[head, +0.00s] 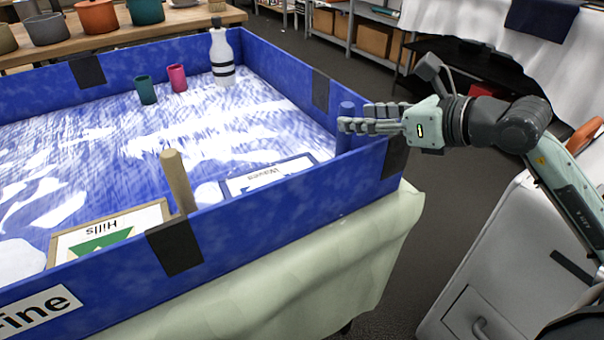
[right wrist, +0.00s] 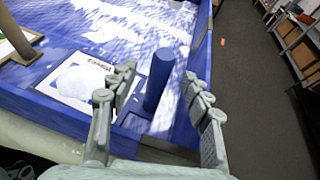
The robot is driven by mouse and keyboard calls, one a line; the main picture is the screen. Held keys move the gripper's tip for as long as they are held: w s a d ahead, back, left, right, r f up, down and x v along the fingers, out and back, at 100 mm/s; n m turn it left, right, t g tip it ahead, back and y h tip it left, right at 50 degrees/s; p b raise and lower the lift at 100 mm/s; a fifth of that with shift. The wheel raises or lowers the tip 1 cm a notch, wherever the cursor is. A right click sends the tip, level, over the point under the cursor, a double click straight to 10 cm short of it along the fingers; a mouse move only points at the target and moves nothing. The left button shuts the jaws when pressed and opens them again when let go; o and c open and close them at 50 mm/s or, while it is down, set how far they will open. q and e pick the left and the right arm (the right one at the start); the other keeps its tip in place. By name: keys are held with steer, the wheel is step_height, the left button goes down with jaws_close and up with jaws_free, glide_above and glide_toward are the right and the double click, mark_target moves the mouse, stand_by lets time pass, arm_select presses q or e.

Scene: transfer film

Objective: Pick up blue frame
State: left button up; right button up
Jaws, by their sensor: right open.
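The blue frame (head: 232,184) lies flat in the near right corner of the blue-walled box, with a wave picture and a label inside its blue border. A blue upright post (head: 346,138) stands at its right end, partly hidden by the box wall. In the right wrist view the post (right wrist: 158,80) stands between the fingers of my right gripper (right wrist: 160,84), with gaps on both sides. My right gripper (head: 357,118) is open at the post's upper part, over the box's right wall. My left gripper is not in view.
A wooden frame (head: 70,240) labelled Hills, with a wooden post (head: 178,180), lies left of the blue frame. The box's blue wall (head: 375,165) rises close to my right gripper. A striped bottle (head: 221,58), a teal cup (head: 146,90) and a pink cup (head: 177,78) stand farther back.

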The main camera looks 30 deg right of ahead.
mark_target(353, 115)
steer(key=x, duration=0.2)
steer(key=p+x, duration=0.1)
steer(key=x, duration=0.1)
steer(key=shift+d+r, duration=0.1)
steer(key=shift+r, duration=0.15)
steer(key=shift+w+f, duration=0.25)
steer(key=shift+w, duration=0.25)
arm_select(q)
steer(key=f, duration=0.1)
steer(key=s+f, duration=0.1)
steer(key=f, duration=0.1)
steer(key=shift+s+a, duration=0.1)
arm_select(e)
steer(key=shift+c, duration=0.6)
jaws_close()
